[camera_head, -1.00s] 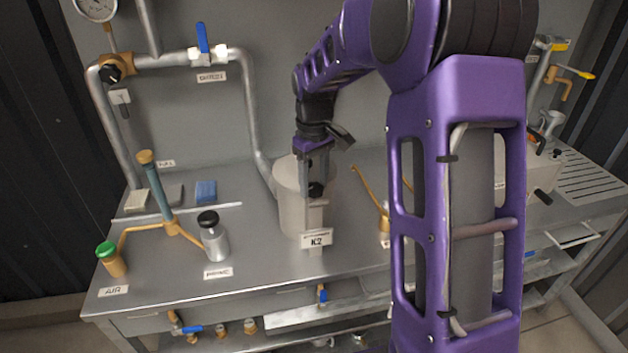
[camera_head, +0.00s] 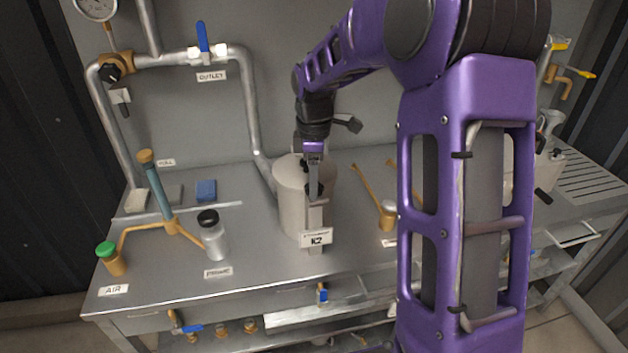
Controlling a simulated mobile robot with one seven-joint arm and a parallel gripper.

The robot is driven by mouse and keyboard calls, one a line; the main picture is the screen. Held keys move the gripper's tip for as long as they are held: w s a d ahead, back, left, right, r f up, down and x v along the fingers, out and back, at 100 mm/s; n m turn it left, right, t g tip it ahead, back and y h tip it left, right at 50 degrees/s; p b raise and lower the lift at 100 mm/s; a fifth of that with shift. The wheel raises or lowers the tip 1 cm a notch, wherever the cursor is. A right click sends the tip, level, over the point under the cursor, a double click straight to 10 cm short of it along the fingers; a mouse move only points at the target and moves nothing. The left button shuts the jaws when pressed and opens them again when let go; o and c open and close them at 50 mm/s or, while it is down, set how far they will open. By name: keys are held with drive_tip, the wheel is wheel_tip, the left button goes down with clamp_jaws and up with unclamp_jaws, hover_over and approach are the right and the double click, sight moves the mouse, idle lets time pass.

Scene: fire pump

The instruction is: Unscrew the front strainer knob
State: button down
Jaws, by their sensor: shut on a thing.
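The strainer is a pale grey cylinder (camera_head: 290,205) with a post at its front and a K2 label (camera_head: 316,239), standing mid-bench in the head view. The front strainer knob (camera_head: 306,189) is small and black, near the top of that post, and mostly covered by my fingers. My gripper (camera_head: 313,186) points down from above and is shut on the knob. I see the jaws nearly edge-on, so the near finger hides the far one and the exact contact.
A black-capped grey bottle (camera_head: 213,236) and a green-capped brass fitting (camera_head: 112,259) stand to the left. A brass valve with thin handles (camera_head: 388,212) stands right of the strainer. Pipes with a blue-handled outlet valve (camera_head: 203,40) run along the back wall.

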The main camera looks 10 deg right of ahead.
drive_tip(key=shift+n, duration=0.5)
drive_tip(key=shift+c, duration=1.3)
unclamp_jaws()
wheel_tip(320, 180, up, 18)
drive_tip(key=shift+f, duration=0.25)
